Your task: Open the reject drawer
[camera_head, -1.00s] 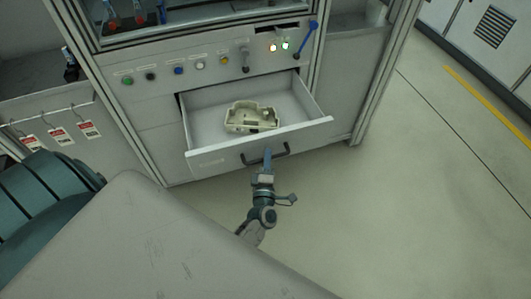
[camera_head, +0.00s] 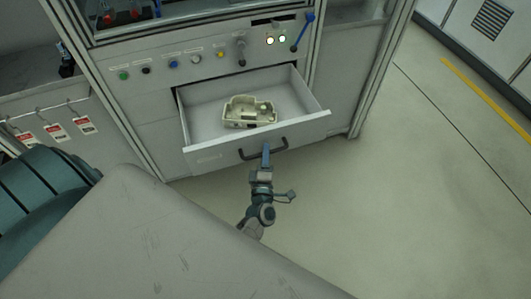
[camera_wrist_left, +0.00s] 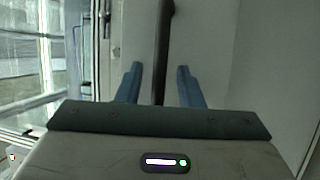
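The reject drawer (camera_head: 215,157) is pulled out of the cabinet, with its inside showing. A beige moulded part (camera_head: 249,112) lies in it. The dark bar handle (camera_head: 278,150) is on the drawer front. My left gripper (camera_head: 266,155) is at the handle, reaching from below in the head view. In the left wrist view the blue fingers (camera_wrist_left: 158,84) stand apart on either side of the dark handle bar (camera_wrist_left: 162,45), with gaps visible on both sides. My right gripper is not in view.
Red-and-white tags (camera_head: 55,132) hang at the left. The floor (camera_head: 420,190) to the right is clear.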

